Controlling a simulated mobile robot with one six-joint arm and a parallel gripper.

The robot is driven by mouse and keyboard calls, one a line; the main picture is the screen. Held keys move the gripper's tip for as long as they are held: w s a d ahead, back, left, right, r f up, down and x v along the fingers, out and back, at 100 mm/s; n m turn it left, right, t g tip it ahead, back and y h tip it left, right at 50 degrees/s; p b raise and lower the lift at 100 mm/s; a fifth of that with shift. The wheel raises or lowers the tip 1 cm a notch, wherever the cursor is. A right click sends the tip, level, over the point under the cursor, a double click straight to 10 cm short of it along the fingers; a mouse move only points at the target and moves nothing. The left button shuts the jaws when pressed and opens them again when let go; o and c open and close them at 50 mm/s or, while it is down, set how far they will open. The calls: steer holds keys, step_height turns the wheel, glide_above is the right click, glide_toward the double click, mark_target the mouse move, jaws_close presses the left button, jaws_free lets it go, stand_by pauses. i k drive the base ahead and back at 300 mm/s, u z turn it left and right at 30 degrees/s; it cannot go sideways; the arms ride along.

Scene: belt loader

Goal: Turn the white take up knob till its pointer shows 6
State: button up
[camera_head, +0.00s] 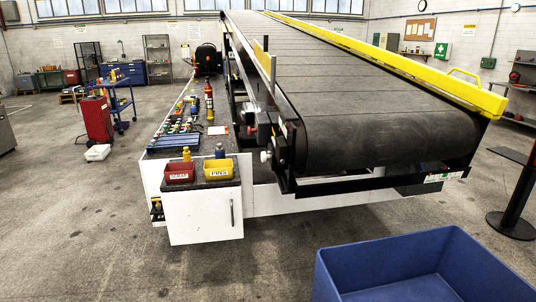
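A small white knob (265,156) shows at the near end of the belt loader, on the left side of the black bracket beside the belt's front roller. It looks like the take up knob. Its pointer and any numbers are too small to read from here. My gripper is not in view, and nothing is seen touching the knob.
The belt loader (358,97) has yellow side rails. A SCRAP bin (180,178) and a PINS bin (218,175) sit left of the knob on a white cabinet (205,217). A blue crate (425,245) stands front right. The left foreground floor is clear.

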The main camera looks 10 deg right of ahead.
mark_target(264, 156)
steer(key=z, duration=0.05)
steer(key=k, duration=0.6)
steer(key=u, duration=0.55)
steer(key=i, duration=0.9)
steer(key=u, duration=0.95)
steer(key=i, duration=1.7)
steer(key=u, duration=0.1)
